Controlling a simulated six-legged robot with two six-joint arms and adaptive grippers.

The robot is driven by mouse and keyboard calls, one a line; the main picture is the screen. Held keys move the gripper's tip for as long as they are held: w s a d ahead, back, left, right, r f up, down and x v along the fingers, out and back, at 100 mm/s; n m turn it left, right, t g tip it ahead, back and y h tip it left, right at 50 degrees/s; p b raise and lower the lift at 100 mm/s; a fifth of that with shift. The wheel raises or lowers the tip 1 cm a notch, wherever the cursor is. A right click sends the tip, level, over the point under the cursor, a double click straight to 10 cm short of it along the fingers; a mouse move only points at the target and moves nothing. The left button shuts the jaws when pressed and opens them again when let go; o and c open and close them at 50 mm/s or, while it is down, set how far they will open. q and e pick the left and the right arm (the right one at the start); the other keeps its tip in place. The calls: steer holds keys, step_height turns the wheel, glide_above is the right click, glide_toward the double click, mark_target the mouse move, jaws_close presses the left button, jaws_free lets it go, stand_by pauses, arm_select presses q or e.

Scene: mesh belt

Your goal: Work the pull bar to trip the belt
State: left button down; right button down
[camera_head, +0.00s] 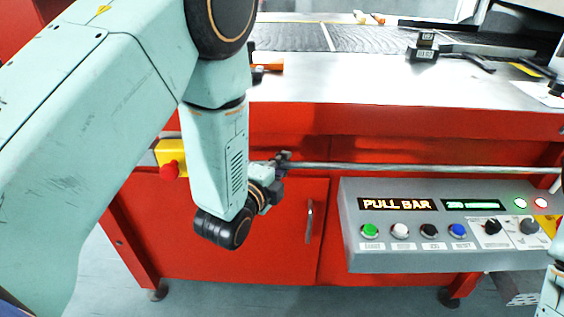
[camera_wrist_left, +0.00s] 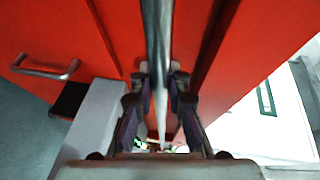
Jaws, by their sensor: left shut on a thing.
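The pull bar (camera_head: 420,167) is a thin grey metal rod running level along the red front of the machine, above the control panel. My left gripper (camera_head: 284,163) is at the rod's left part, with its fingers around it. In the left wrist view the rod (camera_wrist_left: 158,50) passes between the two fingers of the left gripper (camera_wrist_left: 160,90), which are closed in on it. The control panel (camera_head: 440,258) shows "PULL BAR" in lit letters. My right gripper is not in view; only a bit of pale arm shows at the lower right edge.
A red emergency button (camera_head: 169,170) on a yellow box sits left of my left wrist. A door handle (camera_head: 309,220) is on the red cabinet below the bar. The steel top (camera_head: 370,95) carries a dark device (camera_head: 424,47) and an orange-handled tool (camera_head: 268,68). The mesh belt (camera_head: 375,38) lies behind.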

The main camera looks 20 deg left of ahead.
arm_select(q)
steer(key=shift+s+d+f, duration=0.1)
steer(key=shift+s+f, duration=0.15)
steer(key=shift+s, duration=0.05)
steer(key=c, duration=1.7)
jaws_free()
steer(key=o, duration=0.3)
steer(key=shift+s+r, duration=0.2)
steer(key=shift+o, duration=0.5)
steer(key=shift+w+f, duration=0.1)
steer(key=shift+w, duration=0.2)
steer(key=v, duration=0.7)
steer(key=shift+s, duration=0.25)
